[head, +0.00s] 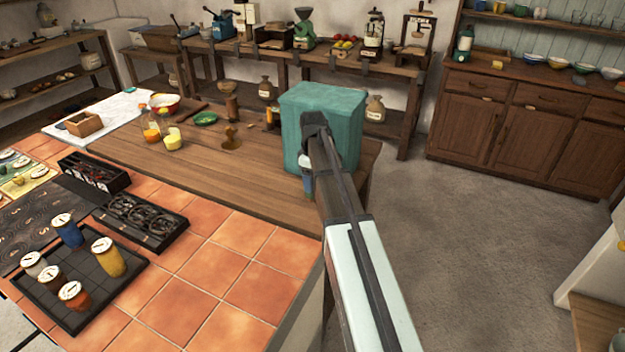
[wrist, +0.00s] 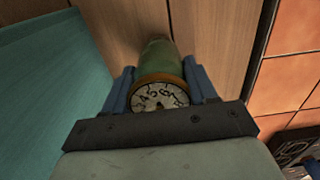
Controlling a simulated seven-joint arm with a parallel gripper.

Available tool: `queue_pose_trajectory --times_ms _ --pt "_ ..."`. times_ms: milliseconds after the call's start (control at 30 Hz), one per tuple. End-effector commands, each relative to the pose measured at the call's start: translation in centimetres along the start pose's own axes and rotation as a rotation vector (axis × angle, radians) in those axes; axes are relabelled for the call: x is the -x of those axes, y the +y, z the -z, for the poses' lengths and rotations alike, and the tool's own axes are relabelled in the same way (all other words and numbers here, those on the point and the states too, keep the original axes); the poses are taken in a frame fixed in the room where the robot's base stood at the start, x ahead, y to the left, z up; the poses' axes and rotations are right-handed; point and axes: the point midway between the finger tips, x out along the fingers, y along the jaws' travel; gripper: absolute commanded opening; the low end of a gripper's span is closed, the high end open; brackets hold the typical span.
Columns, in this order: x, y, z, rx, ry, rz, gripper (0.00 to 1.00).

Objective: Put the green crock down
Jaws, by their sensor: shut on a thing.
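The green crock (wrist: 157,60) shows in the wrist view, with a brown rim and a pale lid (wrist: 160,96) marked with dark characters. My gripper (wrist: 160,84) is shut on it, one blue finger on each side. Wooden planks lie behind the crock; I cannot tell whether its base touches them. In the head view my gripper (head: 308,184) is at the right end of the wooden counter (head: 235,178), in front of a large teal box (head: 345,105). The crock is mostly hidden there by my arm.
The teal box also fills the left of the wrist view (wrist: 45,90), close beside the gripper. A black tray (head: 125,283) holds several lidded crocks on orange tiles at lower left. Glass jars (head: 172,139) and a green dish (head: 205,118) stand on the wood. The counter's front middle is clear.

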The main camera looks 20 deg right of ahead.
Motion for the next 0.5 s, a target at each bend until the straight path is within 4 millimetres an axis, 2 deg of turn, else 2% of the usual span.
queue_pose_trajectory --times_ms 167,200,433,500 --pt "-0.26 0.0 0.0 0.0 0.0 0.0 0.11" --pt "-0.26 0.0 0.0 0.0 0.0 0.0 0.6" --pt "-0.24 0.0 0.0 0.0 0.0 0.0 0.82" --pt "-0.24 0.0 0.0 0.0 0.0 0.0 0.82"
